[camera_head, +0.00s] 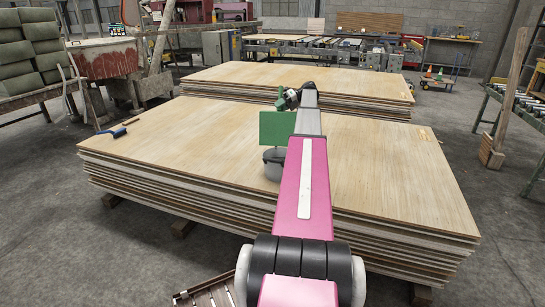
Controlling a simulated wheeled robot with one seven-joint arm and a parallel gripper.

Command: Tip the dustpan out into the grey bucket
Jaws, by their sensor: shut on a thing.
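The green dustpan (275,129) is in the middle of the view, above the near veneer stack. Its flat face shows upright, and its handle points up. My gripper (283,97) is shut on the dustpan's handle at the far end of my pink arm, which partly hides the fingers. The grey bucket (271,167) stands on the near stack directly below the dustpan in the picture. My arm covers its right side. The inside of the bucket and any contents of the dustpan cannot be seen.
The near veneer stack (180,145) has a wide bare top. A small blue object (112,132), perhaps a brush, lies at its left edge. Another veneer stack (235,75) lies behind. A wooden post (509,95) stands at the right.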

